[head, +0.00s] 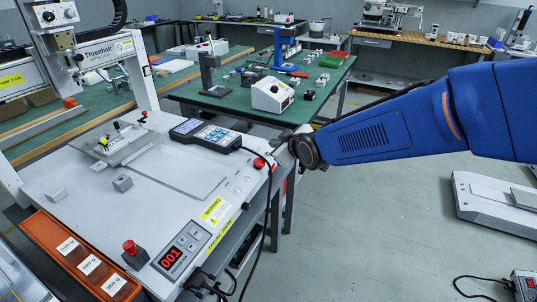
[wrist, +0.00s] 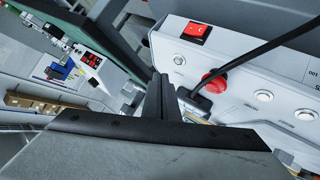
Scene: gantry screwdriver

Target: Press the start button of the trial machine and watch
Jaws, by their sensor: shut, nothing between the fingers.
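The trial machine is a gantry screwdriver with a white top (head: 130,190) and a gantry marked Threnholt (head: 100,52). In the wrist view its front panel (wrist: 245,75) carries a red rocker switch (wrist: 195,32), a red mushroom button (wrist: 213,77) and pale round buttons, one (wrist: 265,96) beside the red one and another (wrist: 305,114) further right. I cannot read which is the start button. My gripper (head: 282,156) is at the machine's right corner in the head view. In the wrist view its shut, empty fingers (wrist: 165,92) are left of the buttons; contact cannot be told.
A black cable (wrist: 245,55) crosses the panel near the fingers. A handheld pendant (head: 205,135), another red stop button (head: 130,247) and a display reading 001 (head: 180,250) are on the machine. A green-topped bench (head: 225,103) stands behind.

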